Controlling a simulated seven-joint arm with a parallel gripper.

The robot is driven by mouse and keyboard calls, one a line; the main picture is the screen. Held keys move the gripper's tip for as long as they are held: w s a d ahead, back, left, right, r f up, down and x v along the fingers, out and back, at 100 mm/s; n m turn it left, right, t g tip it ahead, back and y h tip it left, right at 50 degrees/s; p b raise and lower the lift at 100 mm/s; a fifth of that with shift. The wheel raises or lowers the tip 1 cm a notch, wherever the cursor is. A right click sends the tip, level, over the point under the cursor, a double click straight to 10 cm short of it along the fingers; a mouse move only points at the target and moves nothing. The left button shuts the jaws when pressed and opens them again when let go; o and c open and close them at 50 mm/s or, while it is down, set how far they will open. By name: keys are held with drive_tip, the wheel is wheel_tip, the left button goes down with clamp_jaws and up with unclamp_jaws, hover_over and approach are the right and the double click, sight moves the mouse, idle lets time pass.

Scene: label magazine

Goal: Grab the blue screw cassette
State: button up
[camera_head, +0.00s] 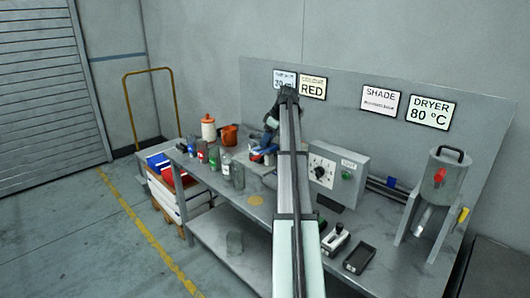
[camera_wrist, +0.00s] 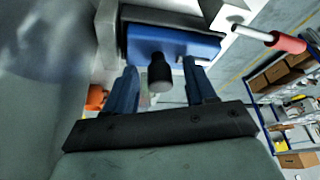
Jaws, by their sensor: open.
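The blue screw cassette (camera_wrist: 175,45) is in the upper middle of the wrist view, a blue block with a dark top. A short black cylinder (camera_wrist: 160,75) stands out in front of it, seemingly its knob. My gripper (camera_wrist: 160,68) is open, one finger on each side of the cylinder, with the fingertips close to the cassette's face. I cannot tell whether they touch it. In the head view, my gripper (camera_head: 268,142) is over the back of the bench, beside a small blue patch low at its end; my arm hides much of that spot.
Coloured-lid jars (camera_head: 213,156), an orange mug (camera_head: 229,135) and a white jar with an orange lid (camera_head: 208,128) stand left on the bench. A control box (camera_head: 336,172), a black tray (camera_head: 359,258) and a hopper (camera_head: 437,178) are to the right. A red-and-white rod (camera_wrist: 270,39) lies close right of the cassette.

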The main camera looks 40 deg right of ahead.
drive_tip(key=shift+f, duration=0.1)
drive_tip(key=shift+c, duration=0.2)
clamp_jaws()
idle(0.5)
